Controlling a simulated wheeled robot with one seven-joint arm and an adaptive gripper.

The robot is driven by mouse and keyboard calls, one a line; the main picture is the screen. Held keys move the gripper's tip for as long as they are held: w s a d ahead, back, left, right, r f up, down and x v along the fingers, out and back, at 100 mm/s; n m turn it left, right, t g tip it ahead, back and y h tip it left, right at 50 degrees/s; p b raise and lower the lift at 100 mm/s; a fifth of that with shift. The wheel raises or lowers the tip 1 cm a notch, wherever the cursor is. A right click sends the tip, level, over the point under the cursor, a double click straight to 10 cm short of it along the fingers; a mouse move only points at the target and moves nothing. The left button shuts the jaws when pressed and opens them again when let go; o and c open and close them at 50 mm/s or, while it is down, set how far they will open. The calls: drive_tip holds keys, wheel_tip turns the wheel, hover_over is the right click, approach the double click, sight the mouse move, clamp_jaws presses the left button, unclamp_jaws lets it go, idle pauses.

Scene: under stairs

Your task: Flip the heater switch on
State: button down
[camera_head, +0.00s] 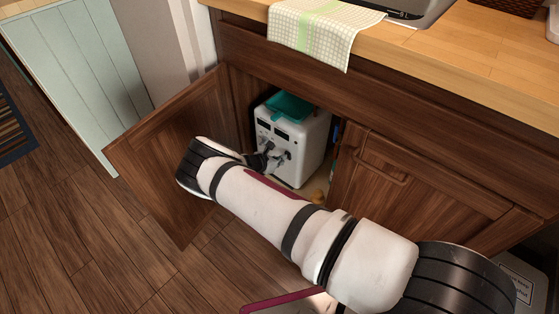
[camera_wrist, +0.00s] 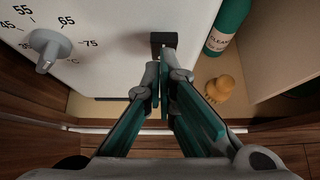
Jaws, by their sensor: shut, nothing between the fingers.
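The heater (camera_head: 309,150) is a white box standing inside the open cabinet under the counter. Its white front also fills the upper left of the wrist view (camera_wrist: 115,40), with a grey temperature dial (camera_wrist: 47,48) at the left. A small black switch (camera_wrist: 163,40) sticks out at the right part of the heater's front. My gripper (camera_wrist: 161,80) is shut and empty, its fingertips just below the switch in the wrist view. I cannot tell whether they touch it. In the head view my gripper (camera_head: 278,158) is at the heater's front and hides part of it.
The open cabinet door (camera_head: 165,140) stands left of my arm. A teal bottle (camera_wrist: 228,25) and a yellow-orange knobbed object (camera_wrist: 219,88) stand right of the heater on the cabinet floor. A teal item (camera_head: 290,106) lies on top of the heater. The wooden counter (camera_head: 450,55) is above.

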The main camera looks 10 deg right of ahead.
drive_tip(key=shift+w+d+r+g+y, duration=0.3)
drive_tip(key=shift+g+y, duration=0.1)
drive_tip(key=shift+y, duration=0.1)
drive_tip(key=shift+s+r+p, duration=0.1)
drive_tip(key=shift+r+p, duration=0.55)
drive_tip(key=shift+r, duration=0.1)
